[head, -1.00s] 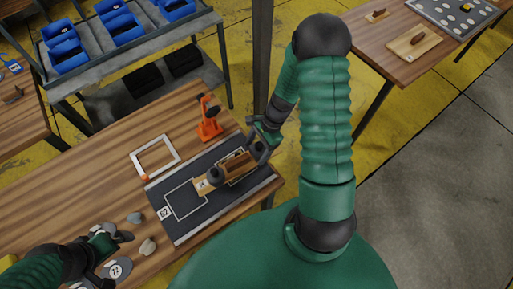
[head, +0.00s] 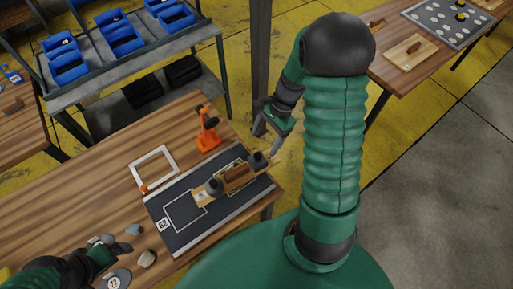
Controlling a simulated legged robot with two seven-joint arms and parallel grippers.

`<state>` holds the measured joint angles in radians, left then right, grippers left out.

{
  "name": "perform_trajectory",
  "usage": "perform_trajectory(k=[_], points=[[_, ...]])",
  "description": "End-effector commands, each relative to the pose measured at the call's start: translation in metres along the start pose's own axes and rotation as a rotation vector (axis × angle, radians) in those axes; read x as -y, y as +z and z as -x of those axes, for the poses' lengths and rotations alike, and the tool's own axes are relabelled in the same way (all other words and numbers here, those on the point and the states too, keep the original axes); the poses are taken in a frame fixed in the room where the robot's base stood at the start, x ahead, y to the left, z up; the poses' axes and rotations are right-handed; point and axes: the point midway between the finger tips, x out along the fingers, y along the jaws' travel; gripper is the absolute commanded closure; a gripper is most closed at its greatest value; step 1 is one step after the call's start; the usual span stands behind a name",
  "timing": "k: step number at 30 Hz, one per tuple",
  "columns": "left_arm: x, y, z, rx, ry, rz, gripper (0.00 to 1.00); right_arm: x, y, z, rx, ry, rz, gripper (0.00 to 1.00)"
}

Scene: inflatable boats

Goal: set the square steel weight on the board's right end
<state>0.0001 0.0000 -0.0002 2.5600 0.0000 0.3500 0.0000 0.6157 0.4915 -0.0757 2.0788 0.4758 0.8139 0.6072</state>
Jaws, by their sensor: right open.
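A narrow wooden board (head: 222,190) with a brown block (head: 239,175) at its middle lies over a dark mat (head: 180,238) on the wooden table. A dark grey weight (head: 257,160) stands on the board's right end; its exact shape is too small to tell.
A white square frame (head: 153,168) lies to the left. Small stones (head: 146,258) and a numbered grey disc (head: 117,279) are near my left gripper. Blue bins (head: 120,35) stand on a rack behind.

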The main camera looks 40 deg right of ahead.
Motion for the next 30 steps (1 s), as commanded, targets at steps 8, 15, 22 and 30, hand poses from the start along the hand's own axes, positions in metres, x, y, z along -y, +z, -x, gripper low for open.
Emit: perform_trajectory(k=[8, 15, 22, 30], points=[[0.000, 0.000, 0.000, 0.000, 0.000, 0.000, 0.00, -0.022, 0.133, -0.005, -0.350, 0.109, 1.348, 0.27], [0.000, 0.000, 0.000, 0.000, 0.000, 0.000, 0.00, -0.028, 0.159, -0.008, -0.423, 0.120, 1.694, 0.27], [0.000, 0.000, 0.000, 0.000, 0.000, 0.000, 0.00, -0.028, 0.156, -0.007, -0.419, 0.118, 1.685, 0.27], [0.000, 0.000, 0.000, 0.000, 0.000, 0.000, 0.00, -0.028, 0.156, -0.007, -0.419, 0.118, 1.685, 0.27]])
